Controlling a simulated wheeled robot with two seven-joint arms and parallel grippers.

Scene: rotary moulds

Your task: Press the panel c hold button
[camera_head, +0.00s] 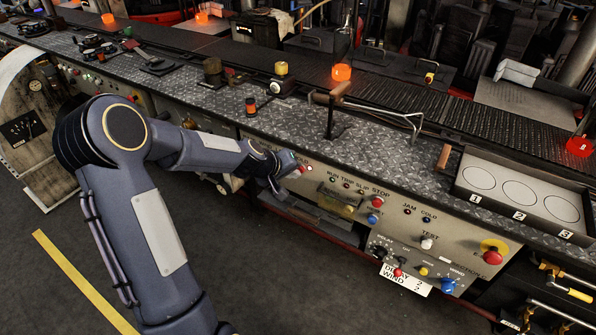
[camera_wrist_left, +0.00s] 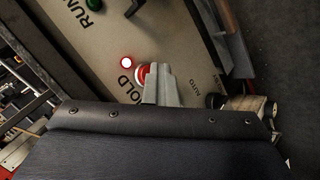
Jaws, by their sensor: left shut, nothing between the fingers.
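The hold button is a red button (camera_wrist_left: 141,74), seen in the left wrist view beside the printed word HOLD on a beige panel (camera_wrist_left: 105,40). A lit red lamp (camera_wrist_left: 126,62) sits just beside it. My left gripper (camera_wrist_left: 154,70) is shut and empty, its fingertips at the button and covering part of it. I cannot tell whether the button is pushed in. In the head view, my left gripper (camera_head: 292,168) reaches the panel front, beside a red spot. My right gripper is not in view.
A green button (camera_wrist_left: 95,4) by the word RUN is on the same panel. To the right in the head view are a red stop button (camera_head: 377,202), a blue button (camera_head: 373,218) and a red emergency button (camera_head: 493,257). A bench top (camera_head: 400,150) overhangs the panels.

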